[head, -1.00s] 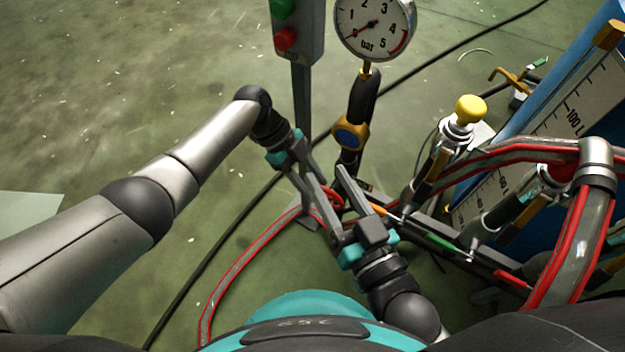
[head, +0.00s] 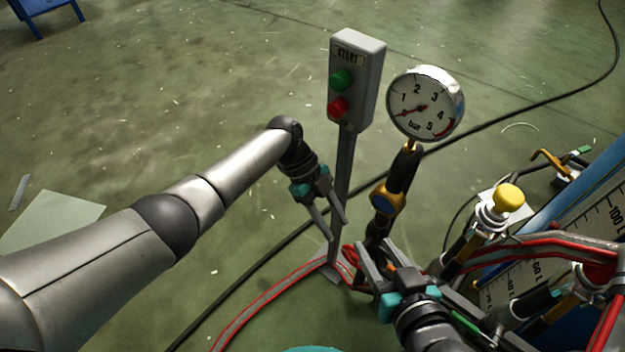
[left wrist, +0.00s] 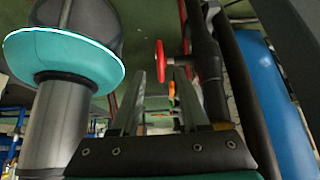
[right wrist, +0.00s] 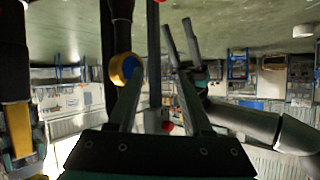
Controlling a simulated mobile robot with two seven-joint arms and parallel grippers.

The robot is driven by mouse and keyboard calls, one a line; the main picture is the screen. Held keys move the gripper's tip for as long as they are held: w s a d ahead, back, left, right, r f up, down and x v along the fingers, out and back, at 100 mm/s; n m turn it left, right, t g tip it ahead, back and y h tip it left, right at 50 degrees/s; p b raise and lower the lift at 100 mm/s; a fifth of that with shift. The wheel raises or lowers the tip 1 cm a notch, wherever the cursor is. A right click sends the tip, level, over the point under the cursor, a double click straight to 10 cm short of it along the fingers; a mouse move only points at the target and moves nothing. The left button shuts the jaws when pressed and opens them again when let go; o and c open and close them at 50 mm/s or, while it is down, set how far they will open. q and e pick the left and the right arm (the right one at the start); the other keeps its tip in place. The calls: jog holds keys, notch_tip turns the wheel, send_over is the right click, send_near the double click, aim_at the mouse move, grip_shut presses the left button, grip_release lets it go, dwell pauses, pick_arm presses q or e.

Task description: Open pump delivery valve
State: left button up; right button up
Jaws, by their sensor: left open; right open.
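A red handwheel (left wrist: 160,62) on a dark pipe shows in the left wrist view, just beyond my left fingertips; no label shows whether it is the pump delivery valve. In the head view, a red part (head: 347,255) is partly hidden behind the grippers. My left gripper (head: 338,228) is open and empty, pointing down beside the post and the gauge pipe. My right gripper (head: 362,258) is open at the foot of the gauge pipe, its fingers close to the red part. In the right wrist view, my right fingers (right wrist: 158,90) are apart with nothing gripped.
A pressure gauge (head: 425,105) stands on a dark pipe with a yellow-and-blue fitting (head: 386,203). A START button box (head: 356,75) stands behind on a post. A yellow-capped valve (head: 508,198), red-striped hoses (head: 530,245) and a blue tank (head: 604,175) crowd the right. Floor at left is mostly clear.

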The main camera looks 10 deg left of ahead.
pick_arm(q)
jog(key=p+v, duration=0.3)
jog(key=v, duration=0.6)
jog(key=shift+r, duration=0.2)
pick_arm(e)
jog(key=s+d+g+h, duration=0.3)
jog(key=s+d+g, duration=0.1)
jog(key=d, duration=0.3)
jog(key=shift+s+f+g, duration=0.15)
jog(key=shift+s+g, duration=0.05)
jog(key=shift+g, duration=0.7)
pick_arm(q)
jog(key=shift+w+a, duration=0.1)
jog(key=shift+a, duration=0.05)
pick_arm(e)
jog(key=shift+c, duration=0.2)
